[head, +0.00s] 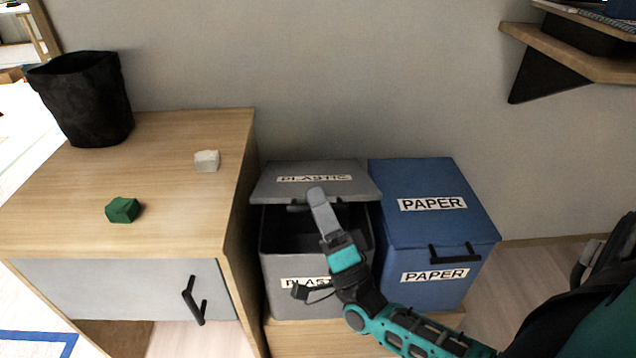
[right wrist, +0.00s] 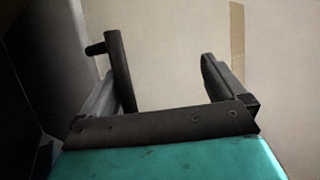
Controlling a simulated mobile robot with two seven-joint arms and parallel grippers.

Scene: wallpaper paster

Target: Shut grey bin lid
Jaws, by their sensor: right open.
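The grey bin (head: 290,298) marked PLASTIC stands beside the blue bin, and its dark inside shows at the front. Its grey lid (head: 275,168) is partly raised, tilted over the opening. A dark handle (head: 296,208) is at the lid's front edge, partly hidden by my gripper. My right gripper (head: 318,196) is at the lid's front edge with its jaws apart. In the right wrist view the gripper (right wrist: 160,78) is open, with a dark bar, likely the handle, near its left finger. Contact cannot be told. My left gripper is not in view.
The blue PAPER bin (head: 415,180) is closed, close on the right. A wooden cabinet (head: 130,230) on the left carries a black basket (head: 90,105), a green block (head: 122,210) and a pale block (head: 207,161). A wall shelf (head: 560,50) juts out at upper right.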

